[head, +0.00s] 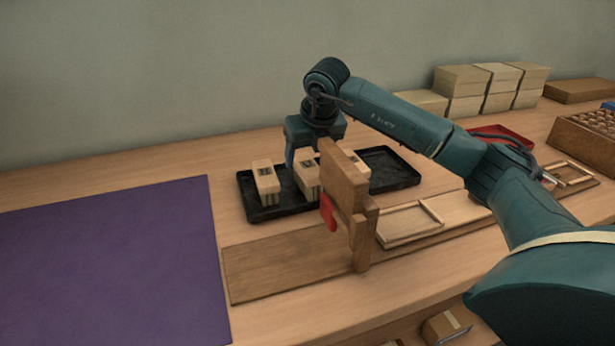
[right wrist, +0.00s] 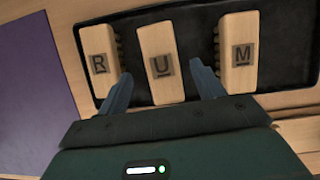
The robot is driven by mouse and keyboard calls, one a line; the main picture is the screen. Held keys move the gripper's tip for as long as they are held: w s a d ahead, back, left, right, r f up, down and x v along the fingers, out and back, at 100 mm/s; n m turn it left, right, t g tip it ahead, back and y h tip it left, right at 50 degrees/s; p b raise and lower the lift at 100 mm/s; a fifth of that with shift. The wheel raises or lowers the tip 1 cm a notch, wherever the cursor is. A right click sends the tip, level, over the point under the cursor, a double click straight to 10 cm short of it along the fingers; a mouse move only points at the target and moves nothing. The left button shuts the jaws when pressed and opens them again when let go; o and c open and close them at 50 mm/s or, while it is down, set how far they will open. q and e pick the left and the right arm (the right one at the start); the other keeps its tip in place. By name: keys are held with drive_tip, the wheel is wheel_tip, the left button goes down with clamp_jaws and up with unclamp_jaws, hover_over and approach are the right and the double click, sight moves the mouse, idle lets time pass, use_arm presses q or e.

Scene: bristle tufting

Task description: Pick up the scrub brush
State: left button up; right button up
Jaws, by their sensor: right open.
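Three pale wooden brush blocks lie in a black tray (head: 263,213). In the right wrist view they bear letters: R on the left block (right wrist: 96,42), U on the middle block (right wrist: 158,45), M on the right block (right wrist: 240,30). Dark bristles show along the sides of the R and M blocks. I cannot tell which one is the scrub brush. My right gripper (head: 308,152) is open above the tray, its fingers (right wrist: 160,78) on either side of the U block's near end, with nothing gripped. The wooden stand partly hides the right block in the head view.
A wooden stand (head: 345,185) with a red part (head: 328,212) rises in front of the tray, close to my right gripper. A purple mat (head: 110,260) lies left. Stacked boxes (head: 463,80) stand at the back right.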

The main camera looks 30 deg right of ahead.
sight(308, 165)
drive_tip(key=x, duration=0.4)
drive_tip(key=shift+s+d+f, duration=0.1)
drive_tip(key=shift+d+f, duration=0.05)
drive_tip(key=shift+f+b, duration=0.2)
drive_tip(key=shift+b, duration=0.1)
idle(0.5)
drive_tip(key=c, duration=1.1)
